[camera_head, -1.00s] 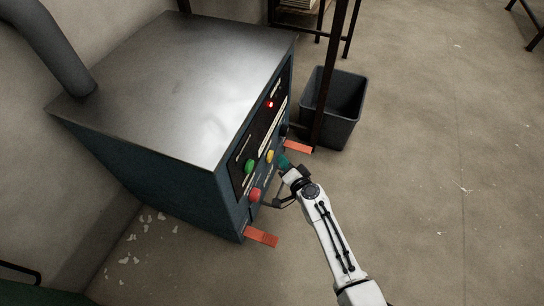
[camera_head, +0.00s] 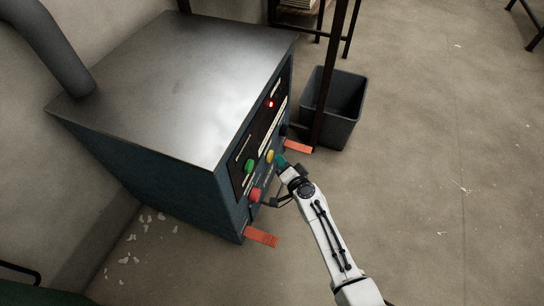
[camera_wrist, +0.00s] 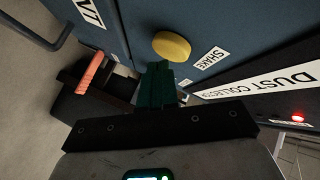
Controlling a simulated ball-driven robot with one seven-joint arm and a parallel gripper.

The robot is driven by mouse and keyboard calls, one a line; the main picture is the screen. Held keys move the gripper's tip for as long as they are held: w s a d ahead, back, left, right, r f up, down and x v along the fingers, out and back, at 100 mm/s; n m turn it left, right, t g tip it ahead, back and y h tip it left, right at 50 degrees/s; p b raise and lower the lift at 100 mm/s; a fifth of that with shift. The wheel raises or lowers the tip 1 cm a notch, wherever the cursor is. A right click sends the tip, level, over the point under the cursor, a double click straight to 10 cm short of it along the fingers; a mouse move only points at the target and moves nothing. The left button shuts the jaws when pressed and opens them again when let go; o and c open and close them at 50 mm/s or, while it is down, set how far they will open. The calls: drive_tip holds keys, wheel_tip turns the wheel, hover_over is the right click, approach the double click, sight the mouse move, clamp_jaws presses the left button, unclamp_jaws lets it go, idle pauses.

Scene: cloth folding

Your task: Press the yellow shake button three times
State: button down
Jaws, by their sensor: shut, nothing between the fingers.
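The yellow shake button (camera_head: 270,156) is on the front panel of the dark blue machine (camera_head: 165,170), between a green button (camera_head: 250,166) and darker controls. In the wrist view the yellow button (camera_wrist: 172,46) is round, beside a "SHAKE" label (camera_wrist: 208,58). My gripper (camera_head: 281,162) is shut and empty, its green fingers right by the yellow button. In the wrist view the fingertips (camera_wrist: 158,68) lie just below the button's lower edge; I cannot tell whether they touch it.
A red button (camera_head: 255,194) is lower on the panel, and a small red light (camera_head: 271,104) glows above. Orange pedals (camera_head: 261,237) stick out at the machine's base. A grey bin (camera_head: 343,105) stands behind a dark post. The floor to the right is clear.

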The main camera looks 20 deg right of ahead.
drive_tip(key=shift+w+a, duration=0.5)
drive_tip(key=shift+a, duration=0.2)
idle(1.0)
idle(0.3)
drive_tip(key=shift+s+d, duration=0.75)
drive_tip(key=shift+d, duration=0.25)
drive_tip(key=shift+s+d+b, duration=0.25)
drive_tip(key=shift+s+d, duration=0.5)
drive_tip(key=shift+d, duration=0.3)
drive_tip(key=shift+s+d+b, duration=0.25)
drive_tip(key=shift+s+d, duration=0.45)
drive_tip(key=shift+d, duration=0.3)
